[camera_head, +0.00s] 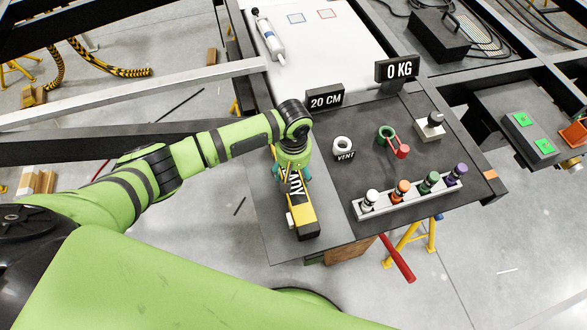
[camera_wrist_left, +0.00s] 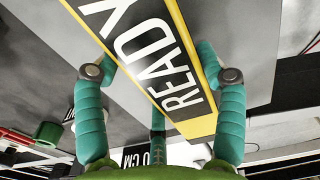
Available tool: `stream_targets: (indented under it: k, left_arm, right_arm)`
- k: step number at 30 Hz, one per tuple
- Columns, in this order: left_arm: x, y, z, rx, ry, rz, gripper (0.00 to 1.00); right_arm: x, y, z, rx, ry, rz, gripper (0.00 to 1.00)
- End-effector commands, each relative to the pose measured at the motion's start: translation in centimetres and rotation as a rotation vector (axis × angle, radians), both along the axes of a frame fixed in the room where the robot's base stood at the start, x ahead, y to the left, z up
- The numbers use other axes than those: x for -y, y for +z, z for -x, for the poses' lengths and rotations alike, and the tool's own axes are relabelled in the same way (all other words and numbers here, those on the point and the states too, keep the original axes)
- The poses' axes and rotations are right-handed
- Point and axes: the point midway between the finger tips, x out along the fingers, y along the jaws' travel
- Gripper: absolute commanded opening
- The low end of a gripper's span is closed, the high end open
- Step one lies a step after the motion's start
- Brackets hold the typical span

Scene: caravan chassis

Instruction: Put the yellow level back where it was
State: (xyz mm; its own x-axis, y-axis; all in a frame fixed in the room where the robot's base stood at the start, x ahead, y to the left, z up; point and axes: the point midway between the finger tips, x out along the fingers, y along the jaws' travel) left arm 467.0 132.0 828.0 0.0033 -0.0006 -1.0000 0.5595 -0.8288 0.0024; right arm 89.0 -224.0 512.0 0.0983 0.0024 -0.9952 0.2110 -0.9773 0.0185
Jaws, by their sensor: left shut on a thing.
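The yellow level (camera_head: 304,219) is a long yellow and black bar with large white READY lettering. It lies at the left part of the dark worktop in the head view, its near end pointing toward me. My left gripper (camera_head: 292,175) is over its far part, fingers pointing down, and shut on it. In the left wrist view the level (camera_wrist_left: 196,126) runs between the teal fingers of my left gripper (camera_wrist_left: 160,77). Whether its underside touches the worktop I cannot tell. My right gripper is not in view.
The worktop (camera_head: 345,232) holds a rack of coloured knobs (camera_head: 410,194), a white VENT ring (camera_head: 343,146), a red-handled valve (camera_head: 394,142) and a grey-knobbed block (camera_head: 430,126). Behind stand a 20 CM sign (camera_head: 325,98) and a 0 KG sign (camera_head: 398,70). A white panel (camera_head: 335,58) lies beyond.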

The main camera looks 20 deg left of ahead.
Motion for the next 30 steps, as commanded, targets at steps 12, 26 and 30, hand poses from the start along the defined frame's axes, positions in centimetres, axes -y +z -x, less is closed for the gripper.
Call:
stream_targets:
  k: [12, 26, 30]
  left_arm:
    - [0.0, -0.3, 0.0, 0.001, 0.0, 0.001, 0.95]
    - [0.1, 0.5, -0.1, 0.003, 0.0, 0.002, 0.95]
    - [0.0, 2.7, -0.1, 0.004, -0.001, 0.002, 0.95]
  right_arm:
    - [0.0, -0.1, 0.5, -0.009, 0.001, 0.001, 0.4]
    - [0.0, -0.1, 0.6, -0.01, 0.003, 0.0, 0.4]
    - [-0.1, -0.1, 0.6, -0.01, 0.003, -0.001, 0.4]
